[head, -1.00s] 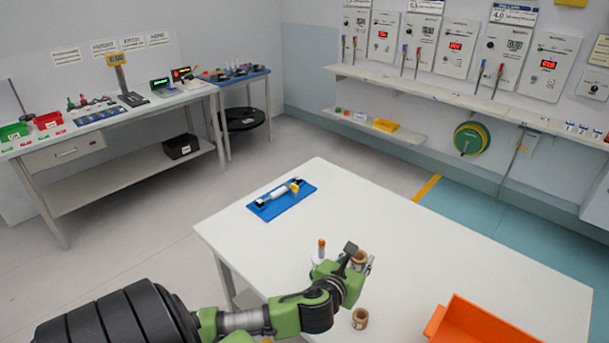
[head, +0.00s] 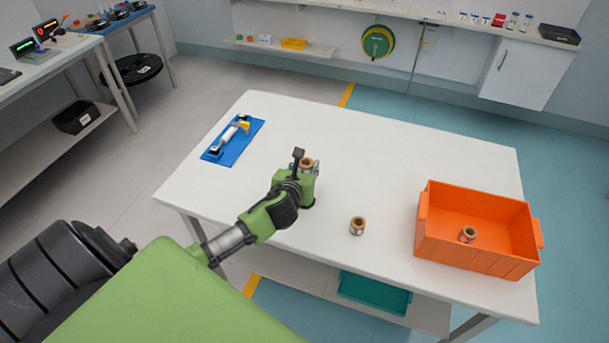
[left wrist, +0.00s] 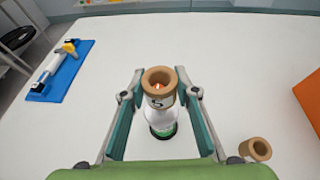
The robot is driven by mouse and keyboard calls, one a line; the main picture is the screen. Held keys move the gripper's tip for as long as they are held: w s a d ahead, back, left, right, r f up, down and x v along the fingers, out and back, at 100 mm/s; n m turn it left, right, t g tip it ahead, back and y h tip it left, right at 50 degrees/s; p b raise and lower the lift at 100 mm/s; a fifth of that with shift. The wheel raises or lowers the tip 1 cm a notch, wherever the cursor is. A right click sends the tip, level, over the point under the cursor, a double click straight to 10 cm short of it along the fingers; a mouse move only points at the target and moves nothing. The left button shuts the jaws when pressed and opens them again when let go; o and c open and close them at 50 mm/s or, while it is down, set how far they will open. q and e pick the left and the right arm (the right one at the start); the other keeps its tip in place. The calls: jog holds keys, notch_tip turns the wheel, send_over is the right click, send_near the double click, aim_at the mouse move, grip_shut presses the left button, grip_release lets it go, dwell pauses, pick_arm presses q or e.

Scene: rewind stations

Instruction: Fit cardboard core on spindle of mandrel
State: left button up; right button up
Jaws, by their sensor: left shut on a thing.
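My left gripper (head: 308,168) is shut on a brown cardboard core (head: 307,162) over the white table (head: 400,160). In the left wrist view the core (left wrist: 159,84), marked with a dark character, sits between the two teal finger pads of the gripper (left wrist: 160,95). Directly below it stands the upright white mandrel (left wrist: 160,122) with a dark green base. An orange tip shows inside the core's hole, so the core is lined up with or around the spindle; how far down it sits I cannot tell. The arm largely hides the mandrel in the head view. My right gripper is out of view.
A second core (head: 357,226) stands on the table, right of my gripper. An orange crate (head: 430,240) at the right holds another core (head: 467,235). A blue mat (head: 228,152) with a white roller tool lies at the back left. The table's back middle is clear.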

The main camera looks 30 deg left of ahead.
pick_arm(q)
notch_tip(320, 180, down, 4)
jog(key=shift+s+a+r, duration=0.15)
jog(key=shift+r, duration=0.1)
jog(key=shift+f, duration=0.4)
jog(key=o, duration=0.9)
jog(key=shift+f, duration=0.1)
jog(key=shift+c, duration=0.2)
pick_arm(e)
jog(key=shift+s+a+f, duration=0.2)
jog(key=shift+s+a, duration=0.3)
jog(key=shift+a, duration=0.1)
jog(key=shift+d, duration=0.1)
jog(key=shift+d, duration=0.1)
pick_arm(q)
jog(key=shift+s+r, duration=0.1)
jog(key=shift+r, duration=0.1)
jog(key=v, duration=1.1)
jog(key=shift+s+r+b, duration=0.15)
jog(key=shift+s+b, duration=0.2)
jog(key=shift+b, duration=0.1)
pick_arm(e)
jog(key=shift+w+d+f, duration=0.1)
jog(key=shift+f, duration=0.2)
